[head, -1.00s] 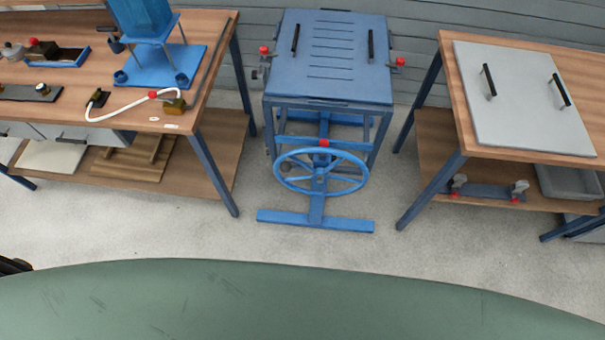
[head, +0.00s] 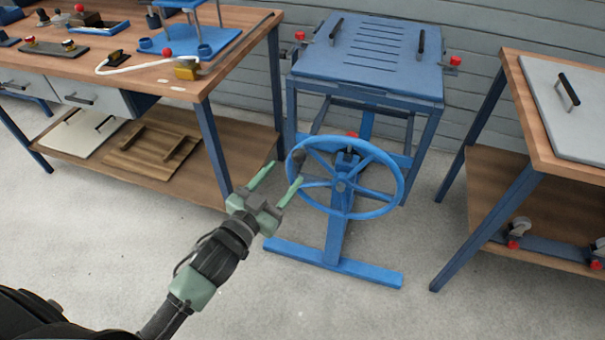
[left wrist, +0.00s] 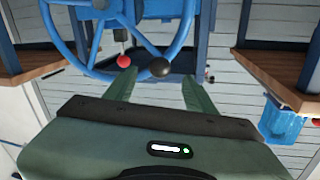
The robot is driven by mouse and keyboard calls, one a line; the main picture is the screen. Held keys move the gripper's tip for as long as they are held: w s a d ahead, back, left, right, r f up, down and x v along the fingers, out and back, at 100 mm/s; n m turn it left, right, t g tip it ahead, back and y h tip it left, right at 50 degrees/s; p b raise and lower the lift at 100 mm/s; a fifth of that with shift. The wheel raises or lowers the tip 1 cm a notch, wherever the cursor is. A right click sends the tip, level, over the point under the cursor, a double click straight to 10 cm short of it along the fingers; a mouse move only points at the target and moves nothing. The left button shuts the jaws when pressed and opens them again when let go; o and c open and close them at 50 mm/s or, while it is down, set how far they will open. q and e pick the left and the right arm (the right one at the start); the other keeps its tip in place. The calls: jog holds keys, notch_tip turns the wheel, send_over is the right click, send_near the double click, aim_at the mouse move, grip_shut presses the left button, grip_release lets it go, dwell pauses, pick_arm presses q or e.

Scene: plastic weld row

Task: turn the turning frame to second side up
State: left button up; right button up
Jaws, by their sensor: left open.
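The blue turning frame (head: 365,55) stands in the middle, its slotted top level with two black handles. My right gripper is out of view.
A wooden bench (head: 235,22) with fixtures and a lower shelf stands at the left. Another bench (head: 530,130) with a grey handled plate (head: 560,95) stands at the right. Red knobs (head: 300,36) stick out at the frame's sides. Grey floor (head: 200,240) in front is clear.

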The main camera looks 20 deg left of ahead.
aim_at(295, 161)
pick_arm(q)
jog(key=shift+w+d+r, duration=0.1)
jog(key=shift+w+r, duration=0.1)
jog(key=shift+r, duration=0.05)
jog(key=x, duration=0.7)
jog(key=shift+w+f+b, duration=0.1)
jog(key=shift+w+b, duration=0.1)
jog(key=shift+b, duration=0.15)
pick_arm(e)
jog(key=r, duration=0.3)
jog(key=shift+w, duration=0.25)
pick_arm(q)
grip_shut()
dwell(0.3)
